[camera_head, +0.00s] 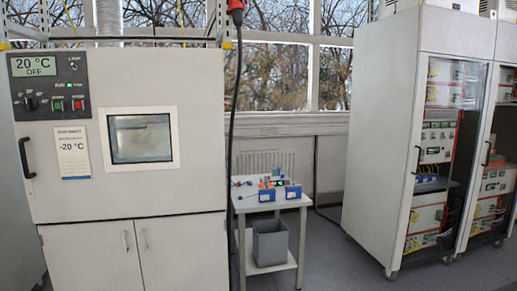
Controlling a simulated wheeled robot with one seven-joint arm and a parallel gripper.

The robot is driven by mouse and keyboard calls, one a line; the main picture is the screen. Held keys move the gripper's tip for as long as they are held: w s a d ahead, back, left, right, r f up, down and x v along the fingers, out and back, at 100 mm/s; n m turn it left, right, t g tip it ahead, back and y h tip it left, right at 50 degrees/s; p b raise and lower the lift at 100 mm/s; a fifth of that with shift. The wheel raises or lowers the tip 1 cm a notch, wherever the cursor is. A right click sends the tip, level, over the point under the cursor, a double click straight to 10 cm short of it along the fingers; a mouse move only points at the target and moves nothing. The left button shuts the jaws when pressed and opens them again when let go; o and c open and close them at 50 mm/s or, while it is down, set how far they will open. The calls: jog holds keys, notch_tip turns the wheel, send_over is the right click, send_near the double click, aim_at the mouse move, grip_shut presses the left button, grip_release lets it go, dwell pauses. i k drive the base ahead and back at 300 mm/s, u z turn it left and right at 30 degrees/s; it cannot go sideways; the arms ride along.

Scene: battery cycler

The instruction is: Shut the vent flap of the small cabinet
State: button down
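A pale test chamber (65,198) fills the left side, with a small square window (140,138) in its front. Its control panel (50,86) carries a display reading 20 °C OFF. A black upright handle (25,158) is at its left edge. Below it is a base with two closed doors (90,258). I cannot make out a vent flap, and I cannot tell whether this chamber is the small cabinet. My gripper is not in view.
A small white table (302,201) with blue battery blocks (267,193) stands in the middle, a grey bin (270,246) on its lower shelf. Tall glass-doored racks (385,125) on castors stand at right. A black cable (232,110) hangs beside the chamber. Floor (335,262) before the racks is clear.

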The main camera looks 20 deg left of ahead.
aim_at(235, 144)
jog(key=z, duration=0.05)
jog(key=i, duration=2.05)
jog(key=u, duration=0.65)
jog(key=i, duration=1.25)
jog(key=u, duration=1.7)
jog(key=i, duration=0.65)
jog(key=u, duration=0.55)
